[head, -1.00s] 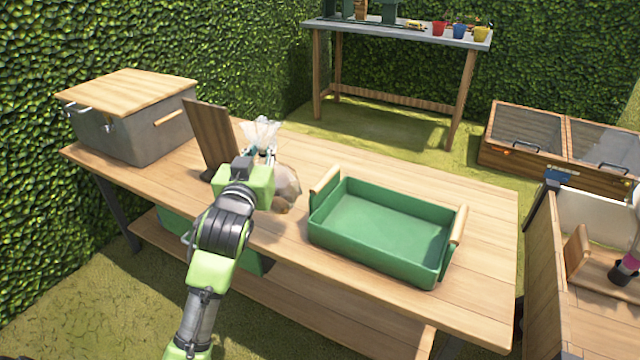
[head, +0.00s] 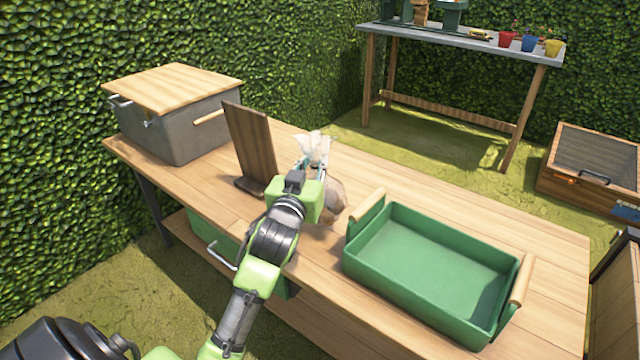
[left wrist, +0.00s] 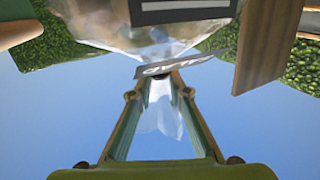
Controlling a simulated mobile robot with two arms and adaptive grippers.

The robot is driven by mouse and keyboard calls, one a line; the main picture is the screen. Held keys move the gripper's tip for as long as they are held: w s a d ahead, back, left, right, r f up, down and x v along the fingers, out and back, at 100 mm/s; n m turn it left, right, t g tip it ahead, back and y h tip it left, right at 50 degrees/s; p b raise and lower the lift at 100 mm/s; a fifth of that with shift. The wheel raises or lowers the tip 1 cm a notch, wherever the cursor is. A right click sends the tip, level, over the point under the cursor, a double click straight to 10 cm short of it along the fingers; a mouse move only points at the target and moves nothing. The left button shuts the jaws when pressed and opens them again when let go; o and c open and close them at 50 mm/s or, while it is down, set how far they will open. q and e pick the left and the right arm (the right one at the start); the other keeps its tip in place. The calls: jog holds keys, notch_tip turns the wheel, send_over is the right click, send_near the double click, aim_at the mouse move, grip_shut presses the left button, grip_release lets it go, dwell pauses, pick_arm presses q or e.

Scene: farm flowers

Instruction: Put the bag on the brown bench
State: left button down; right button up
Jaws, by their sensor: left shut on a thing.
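The bag (head: 331,196) is a clear plastic bag with brownish contents and a gathered top. It is at the wooden bench (head: 450,215), partly hidden behind my left gripper (head: 318,172). My left gripper is shut on the gathered neck of the bag. In the left wrist view the fingers pinch the neck, and the bag body (left wrist: 140,35) with a dark and white label spreads beyond them. I cannot tell whether the bag's bottom touches the bench top. My right gripper is not in view.
A green tray (head: 430,265) with wooden handles stands right of the bag. A dark wooden board on a stand (head: 250,145) is just left of it. A grey box with a wooden lid (head: 180,120) is at the far left. A grey-topped table (head: 470,42) stands behind.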

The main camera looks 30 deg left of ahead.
aim_at(314, 178)
pick_arm(q)
jog(key=shift+f, duration=0.75)
notch_tip(314, 178, down, 2)
jog(key=shift+f+b, duration=0.15)
jog(key=shift+b, duration=0.5)
jog(key=shift+f, duration=0.25)
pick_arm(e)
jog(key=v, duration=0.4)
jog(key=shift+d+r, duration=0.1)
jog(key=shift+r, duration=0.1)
pick_arm(q)
jog(key=shift+f, duration=0.2)
jog(key=c, duration=1.9)
grip_release()
jog(key=shift+f, duration=0.1)
